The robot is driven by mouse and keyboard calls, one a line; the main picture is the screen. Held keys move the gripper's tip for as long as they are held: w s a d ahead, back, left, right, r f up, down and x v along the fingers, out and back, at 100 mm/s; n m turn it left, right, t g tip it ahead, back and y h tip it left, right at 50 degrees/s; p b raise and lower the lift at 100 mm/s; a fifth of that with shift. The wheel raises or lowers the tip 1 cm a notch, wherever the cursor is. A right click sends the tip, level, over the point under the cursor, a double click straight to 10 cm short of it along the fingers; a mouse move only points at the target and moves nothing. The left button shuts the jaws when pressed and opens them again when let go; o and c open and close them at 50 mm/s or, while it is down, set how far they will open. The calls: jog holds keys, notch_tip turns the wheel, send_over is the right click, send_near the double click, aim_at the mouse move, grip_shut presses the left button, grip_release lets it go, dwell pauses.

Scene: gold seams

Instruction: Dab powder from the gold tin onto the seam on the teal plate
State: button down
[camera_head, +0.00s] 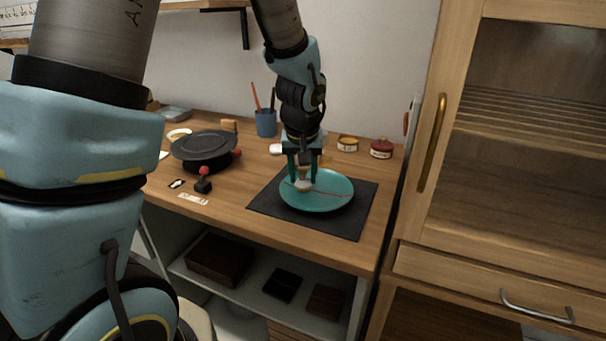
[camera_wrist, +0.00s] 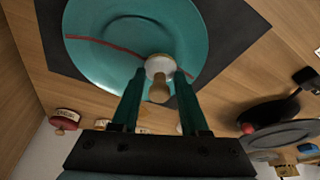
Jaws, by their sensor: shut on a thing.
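The teal plate (camera_head: 328,204) lies on a dark mat, and a thin red seam (camera_head: 326,193) runs across it. In the wrist view the plate (camera_wrist: 110,70) fills the upper middle and the seam (camera_wrist: 100,43) runs toward the tool. My gripper (camera_head: 303,181) is over the left part of the plate, shut on a dabber (camera_wrist: 159,92) with a wooden handle and pale round head. The head is at or just above the plate by the seam; I cannot tell whether it touches. The gold tin (camera_head: 347,143) stands behind the plate.
The dark mat (camera_head: 345,229) borders the plate. A red-topped tin (camera_head: 381,148) stands right of the gold one. A blue cup (camera_head: 266,123) holds sticks. A black turntable (camera_head: 203,146) and small red-knobbed stand (camera_head: 203,181) are left. A wooden cabinet (camera_head: 420,225) rises at right.

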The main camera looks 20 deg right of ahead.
jog(key=shift+s+a, duration=0.1)
jog(key=shift+s, duration=0.05)
jog(key=shift+w+d, duration=0.45)
jog(key=shift+w, duration=0.15)
jog(key=shift+s+d+b, duration=0.15)
jog(key=shift+s+b, duration=0.3)
jog(key=shift+s, duration=0.55)
jog(key=shift+s+d, duration=0.2)
jog(key=shift+d, duration=0.55)
jog(key=shift+s+d+b, duration=0.25)
jog(key=shift+s+b, duration=0.2)
jog(key=shift+s, duration=0.3)
jog(key=shift+d, duration=0.85)
jog(key=shift+s+d+b, duration=0.15)
jog(key=shift+s+b, duration=0.15)
jog(key=shift+s, duration=0.45)
jog(key=shift+w+d, duration=0.3)
jog(key=shift+w, duration=0.05)
jog(key=shift+s+a, duration=0.3)
jog(key=shift+w+d, duration=0.2)
jog(key=shift+w, duration=0.1)
jog(key=shift+s+a+f, duration=0.15)
jog(key=shift+s, duration=0.05)
